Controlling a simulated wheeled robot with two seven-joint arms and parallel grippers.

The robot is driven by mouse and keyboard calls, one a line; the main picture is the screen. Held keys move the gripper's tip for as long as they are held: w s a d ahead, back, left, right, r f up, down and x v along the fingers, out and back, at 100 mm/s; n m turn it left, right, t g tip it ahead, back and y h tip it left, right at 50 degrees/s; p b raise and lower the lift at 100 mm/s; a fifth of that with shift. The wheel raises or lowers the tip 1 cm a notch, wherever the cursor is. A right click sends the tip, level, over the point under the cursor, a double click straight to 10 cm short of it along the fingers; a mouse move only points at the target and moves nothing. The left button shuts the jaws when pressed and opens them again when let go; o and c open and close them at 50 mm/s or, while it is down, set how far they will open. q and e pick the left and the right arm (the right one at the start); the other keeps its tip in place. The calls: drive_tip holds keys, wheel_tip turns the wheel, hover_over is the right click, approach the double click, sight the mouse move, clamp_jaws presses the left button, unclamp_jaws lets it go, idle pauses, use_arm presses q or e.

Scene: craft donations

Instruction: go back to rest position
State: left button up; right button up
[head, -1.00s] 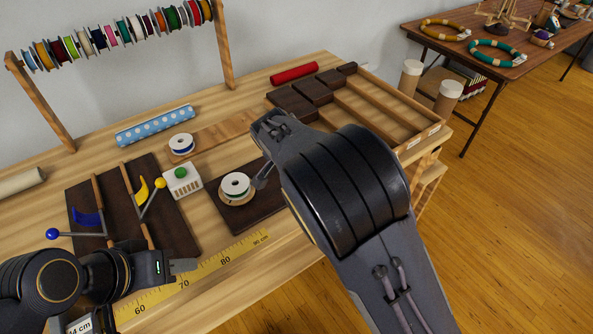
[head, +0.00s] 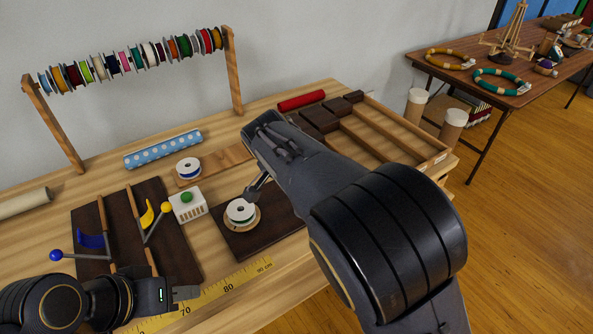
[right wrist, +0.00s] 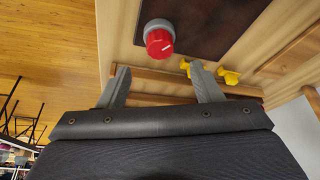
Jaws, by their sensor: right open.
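My left gripper (head: 185,293) is low at the left in the head view, over the table near the yellow ruler. I cannot tell whether its fingers are apart. My right arm crosses the middle of the head view and its forearm hides part of the table. One right fingertip shows beside a white spool (head: 240,211) on a dark board. In the right wrist view my right gripper (right wrist: 162,85) is open, with nothing between its fingers. A red knob (right wrist: 159,42) lies beyond the fingers, apart from them.
The wooden table (head: 60,209) holds a rack of ribbon spools (head: 130,60), a blue dotted roll (head: 163,149), a white box with a green button (head: 188,206), a blue-knobbed lever (head: 57,255) and a divided tray (head: 408,127). A second table (head: 490,85) stands at the right.

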drive_tip(key=shift+d, duration=0.1)
drive_tip(key=s+d+r+n+g+y+p, duration=0.1)
drive_tip(key=s+d+r+y, duration=0.15)
drive_tip(key=s+d, duration=0.4)
drive_tip(key=s+d+r+g+y, duration=0.1)
drive_tip(key=s+d+r+y, duration=0.15)
drive_tip(key=d, duration=0.75)
drive_tip(key=s+d+n+t, duration=0.2)
drive_tip(key=s+d, duration=0.1)
drive_tip(key=s, duration=0.6)
drive_tip(key=s+d+n+t+y+p, duration=0.1)
drive_tip(key=s+d+n+t, duration=0.1)
drive_tip(key=s, duration=0.7)
drive_tip(key=shift+d+p, duration=0.3)
drive_tip(key=shift+d, duration=0.2)
